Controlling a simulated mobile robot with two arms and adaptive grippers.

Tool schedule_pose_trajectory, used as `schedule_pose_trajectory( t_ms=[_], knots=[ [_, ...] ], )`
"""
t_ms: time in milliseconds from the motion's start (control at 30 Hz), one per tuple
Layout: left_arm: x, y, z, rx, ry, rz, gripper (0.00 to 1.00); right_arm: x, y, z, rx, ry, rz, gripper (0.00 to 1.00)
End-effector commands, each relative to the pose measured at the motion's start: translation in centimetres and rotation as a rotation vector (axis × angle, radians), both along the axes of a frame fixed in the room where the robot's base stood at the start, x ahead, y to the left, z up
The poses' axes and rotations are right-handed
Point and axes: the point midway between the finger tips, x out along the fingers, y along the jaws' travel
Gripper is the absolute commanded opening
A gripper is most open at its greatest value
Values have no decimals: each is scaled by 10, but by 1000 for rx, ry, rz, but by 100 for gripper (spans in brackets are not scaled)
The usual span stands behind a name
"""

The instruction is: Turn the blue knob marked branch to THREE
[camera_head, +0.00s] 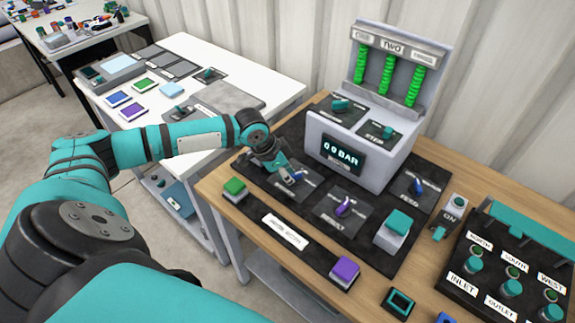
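My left gripper (284,172) is low over a dark plate (300,189) at the left of the black mat. A blue knob (293,177) shows at its fingertips. Whether the fingers touch it or are closed on it is too small to tell. The plate's label is not readable. Another blue knob (417,187) stands on a plate at the right of the console, its label too small to read surely. On the console top, the TWO sign (391,47) looks brighter than the signs on either side. My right gripper is not in view.
The grey console (378,158) with a "0.0 BAR" display stands just right of my gripper. A purple knob (343,207), green button (234,189), teal button (397,223) and purple button (344,272) are nearby. A valve panel (468,284) is at the right.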

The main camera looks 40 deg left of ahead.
Motion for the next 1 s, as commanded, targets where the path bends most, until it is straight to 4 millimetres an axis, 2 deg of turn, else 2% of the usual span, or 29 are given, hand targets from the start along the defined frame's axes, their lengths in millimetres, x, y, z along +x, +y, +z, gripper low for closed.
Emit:
schedule_pose_trajectory(
  t_ms=[33, 133, 500, 1000],
  knots=[
    [1, 2, 5, -2, 1, -40, 0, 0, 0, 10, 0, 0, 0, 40],
    [3, 3, 4, -2, 0, -135, 0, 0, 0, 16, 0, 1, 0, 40],
    [9, 7, 0, -2, -4, -430, 0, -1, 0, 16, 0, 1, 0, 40],
    [12, 9, 1, 1, -5, -589, 0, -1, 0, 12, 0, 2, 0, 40]
  ],
)
